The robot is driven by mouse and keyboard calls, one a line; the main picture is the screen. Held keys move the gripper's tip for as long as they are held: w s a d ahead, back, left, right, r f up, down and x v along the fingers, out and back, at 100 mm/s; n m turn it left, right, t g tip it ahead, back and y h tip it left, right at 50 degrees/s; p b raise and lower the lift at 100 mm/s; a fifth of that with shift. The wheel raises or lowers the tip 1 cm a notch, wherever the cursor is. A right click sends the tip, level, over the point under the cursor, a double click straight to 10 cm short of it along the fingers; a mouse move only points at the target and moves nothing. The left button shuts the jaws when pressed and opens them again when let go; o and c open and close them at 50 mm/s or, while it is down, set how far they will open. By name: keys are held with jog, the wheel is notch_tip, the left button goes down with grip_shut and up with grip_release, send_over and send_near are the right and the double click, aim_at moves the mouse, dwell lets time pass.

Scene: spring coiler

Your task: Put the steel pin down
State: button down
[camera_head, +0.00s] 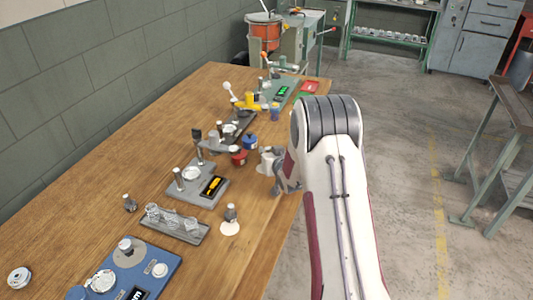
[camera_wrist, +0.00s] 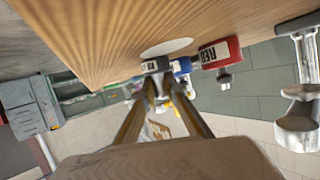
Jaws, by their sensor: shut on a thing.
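My gripper (camera_wrist: 160,88) shows in the wrist view with its two fingers converging close together just off the wooden table. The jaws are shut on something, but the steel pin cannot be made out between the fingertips. A flat white disc (camera_wrist: 168,46) lies on the table just beyond the fingertips.
A red-labelled pot (camera_wrist: 222,52) and a blue pot (camera_wrist: 181,65) stand close by; the head view shows the red pot (camera_head: 239,157) and blue pot (camera_head: 250,142) left of my gripper. A grey fixture with an orange display (camera_head: 212,186) sits nearer. The table's right front (camera_head: 262,225) is bare.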

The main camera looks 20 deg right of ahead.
aim_at(267, 148)
jog(key=shift+r, duration=5)
jog(key=shift+w, duration=0.15)
jog(key=shift+w+a+r+m+h, duration=1.1)
jog(key=shift+w+a+r+h, duration=0.4)
jog(key=shift+w+a+r, duration=4.45)
jog(key=s+a+f+m+g+h, duration=0.1)
jog(key=s+a+f, duration=0.2)
jog(key=a, duration=0.6)
jog(key=s+a+f+m+g+h, duration=0.1)
jog(key=s+a+f+h, duration=0.1)
jog(key=a, duration=0.7)
jog(key=s+a+f+m+g+h, duration=0.1)
jog(key=s+a+f, duration=0.3)
jog(key=a, duration=0.6)
notch_tip(267, 148, down, 3)
jog(key=shift+r+m+g+h, duration=0.2)
jog(key=shift+m+g+h, duration=0.1)
jog(key=shift+m+h, duration=0.15)
jog(key=shift+f, duration=3.1)
